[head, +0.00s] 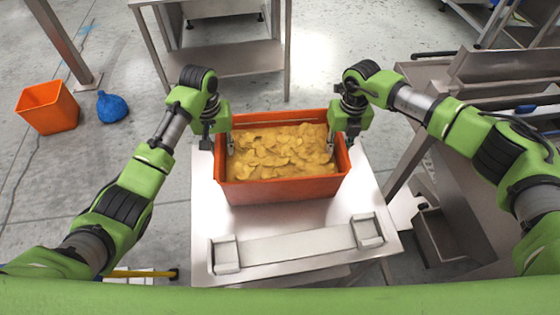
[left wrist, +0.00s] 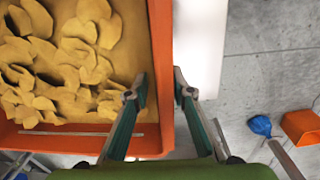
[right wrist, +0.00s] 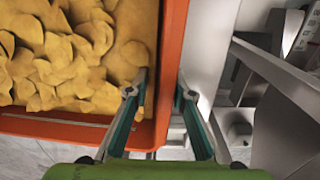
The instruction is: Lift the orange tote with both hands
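The orange tote (head: 285,190) stands upright on a metal table, filled with yellow, chip-like pieces (head: 280,150). My left gripper (head: 217,144) is at the tote's left wall, pointing down. In the left wrist view one finger is inside the wall and one outside, with the orange rim (left wrist: 160,60) between them. My right gripper (head: 342,142) straddles the right wall the same way. The right wrist view shows that rim (right wrist: 172,60) between its fingers. Both grippers look open, with a gap around the wall. The fingers' lower ends are partly hidden.
The metal table (head: 210,225) has a flat plate with raised end brackets (head: 300,245) in front of the tote. An empty-looking orange bin (head: 48,108) and a blue bag (head: 112,107) are on the floor at left. Metal equipment (head: 470,190) stands close on the right.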

